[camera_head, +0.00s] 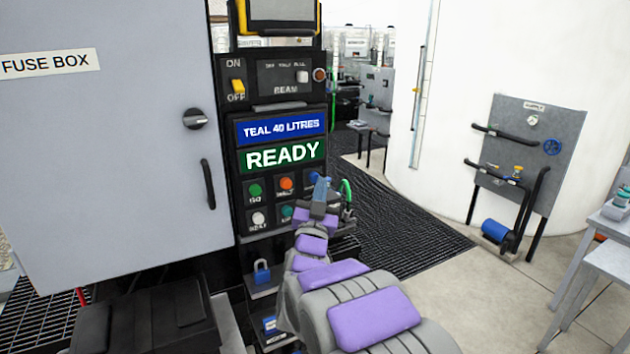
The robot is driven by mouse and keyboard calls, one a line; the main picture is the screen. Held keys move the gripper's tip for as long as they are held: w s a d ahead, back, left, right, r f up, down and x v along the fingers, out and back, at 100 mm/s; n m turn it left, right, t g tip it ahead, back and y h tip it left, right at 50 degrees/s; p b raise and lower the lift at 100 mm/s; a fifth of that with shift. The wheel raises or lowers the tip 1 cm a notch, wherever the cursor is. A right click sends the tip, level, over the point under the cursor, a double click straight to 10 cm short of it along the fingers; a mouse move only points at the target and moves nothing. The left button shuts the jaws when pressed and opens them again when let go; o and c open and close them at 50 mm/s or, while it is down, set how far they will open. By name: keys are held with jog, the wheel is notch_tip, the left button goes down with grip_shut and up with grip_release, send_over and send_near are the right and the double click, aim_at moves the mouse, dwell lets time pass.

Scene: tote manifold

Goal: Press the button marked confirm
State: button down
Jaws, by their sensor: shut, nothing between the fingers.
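A dark control panel (241,213) carries two rows of round buttons. The upper row shows a green button (255,190), an orange button (286,184) and a blue button (312,177). The lower row shows a white button (258,218) and a teal button (287,212). The small labels are too blurred to read surely, so I cannot tell which is marked confirm. My gripper (321,188) is shut and empty in front of the panel's right side. It partly covers the blue button and hides the lower right area. I cannot tell whether it touches the panel.
A yellow ON/OFF switch (238,86) sits higher. A grey fuse box (110,150) stands left. Open floor lies right.

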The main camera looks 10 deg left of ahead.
jog(key=s+d, duration=0.1)
jog(key=s, duration=0.1)
jog(key=s+d+b, duration=0.1)
jog(key=s, duration=0.1)
jog(key=shift+d, duration=0.4)
dwell(0.6)
